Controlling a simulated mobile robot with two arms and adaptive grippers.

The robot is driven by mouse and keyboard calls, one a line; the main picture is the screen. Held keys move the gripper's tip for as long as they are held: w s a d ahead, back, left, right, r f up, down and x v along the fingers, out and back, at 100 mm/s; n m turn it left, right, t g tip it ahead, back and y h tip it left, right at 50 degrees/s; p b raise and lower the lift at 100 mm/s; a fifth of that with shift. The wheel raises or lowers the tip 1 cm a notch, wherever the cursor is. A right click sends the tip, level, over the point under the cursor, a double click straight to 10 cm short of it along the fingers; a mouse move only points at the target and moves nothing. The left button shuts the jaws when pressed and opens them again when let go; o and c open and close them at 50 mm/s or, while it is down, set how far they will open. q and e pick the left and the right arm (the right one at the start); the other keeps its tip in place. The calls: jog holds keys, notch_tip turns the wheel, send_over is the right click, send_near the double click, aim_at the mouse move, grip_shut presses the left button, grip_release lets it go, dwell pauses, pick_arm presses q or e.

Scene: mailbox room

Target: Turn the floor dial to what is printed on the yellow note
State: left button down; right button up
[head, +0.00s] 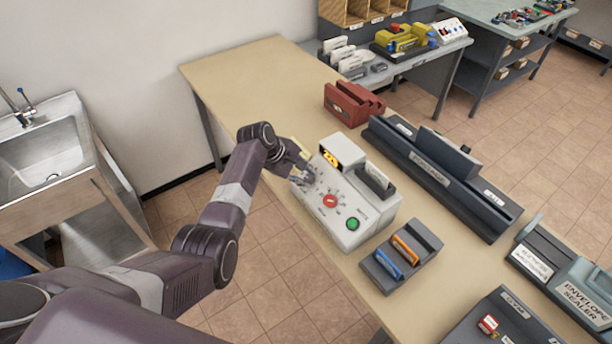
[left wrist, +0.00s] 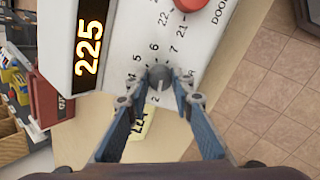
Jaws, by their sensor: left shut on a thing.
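A pale control box (head: 377,214) stands on the table. In the left wrist view, its grey round dial (left wrist: 160,78) sits among printed numbers, including 5, 6 and 7. My left gripper (head: 302,179) reaches the near left part of the box and is shut on the dial, with a finger on each side in the left wrist view. The display (left wrist: 89,42) glows orange and reads 225. A yellow note (left wrist: 141,124) shows between my fingers, partly hidden; its dark writing is too small and tilted to read surely. My right gripper is out of view.
A grey tray with orange and blue handles (head: 402,254) and a long dark envelope unit (head: 445,180) stand close by. The table's far left end is clear. A sink (head: 45,160) is at left.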

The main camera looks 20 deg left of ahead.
pick_arm(q)
jog(key=c, duration=1.7)
grip_release()
jog(key=shift+o, duration=0.2)
jog(key=v, duration=1.2)
